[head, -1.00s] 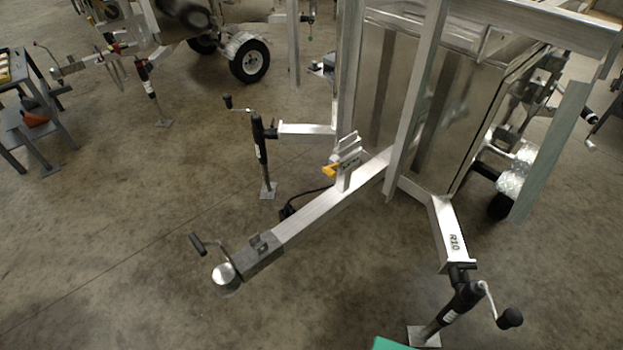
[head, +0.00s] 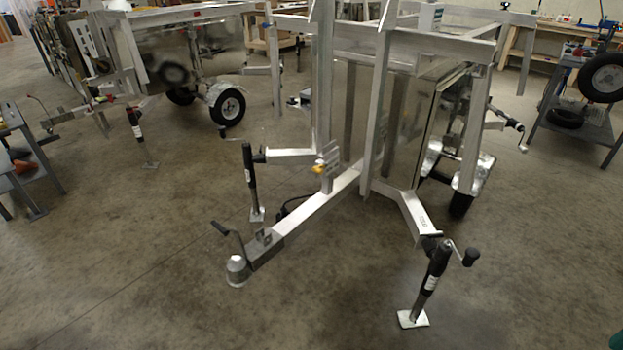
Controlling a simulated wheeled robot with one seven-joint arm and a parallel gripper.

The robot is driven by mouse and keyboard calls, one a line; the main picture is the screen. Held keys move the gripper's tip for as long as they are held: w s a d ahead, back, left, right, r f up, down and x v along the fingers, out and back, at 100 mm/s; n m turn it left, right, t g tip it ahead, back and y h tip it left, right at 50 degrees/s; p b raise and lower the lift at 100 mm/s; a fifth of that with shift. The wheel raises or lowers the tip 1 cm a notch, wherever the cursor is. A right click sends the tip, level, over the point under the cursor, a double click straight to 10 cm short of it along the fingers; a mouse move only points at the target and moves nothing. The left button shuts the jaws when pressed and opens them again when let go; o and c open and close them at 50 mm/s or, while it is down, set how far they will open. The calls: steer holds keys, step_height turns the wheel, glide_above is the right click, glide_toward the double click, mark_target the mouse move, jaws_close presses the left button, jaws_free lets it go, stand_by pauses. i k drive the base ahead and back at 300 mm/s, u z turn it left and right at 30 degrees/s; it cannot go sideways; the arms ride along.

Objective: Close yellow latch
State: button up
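The yellow latch (head: 318,169) is a small yellow piece on an upright metal bracket (head: 329,160). The bracket stands on the tongue beam (head: 318,203) of the nearest aluminium trailer, in the middle of the head view. The latch is too small to tell whether it is open or closed. My gripper is not in view, so nothing of mine is seen near the latch.
Black jack stands (head: 250,182) and (head: 430,280) flank the tongue, and the coupler (head: 237,270) points toward me. A second trailer (head: 190,50) stands behind at left. A grey cart (head: 575,120) is at right. The concrete floor in front is clear.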

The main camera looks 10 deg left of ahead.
mark_target(318, 169)
steer(key=u, duration=1.4)
steer(key=i, duration=1.65)
steer(key=z, duration=0.05)
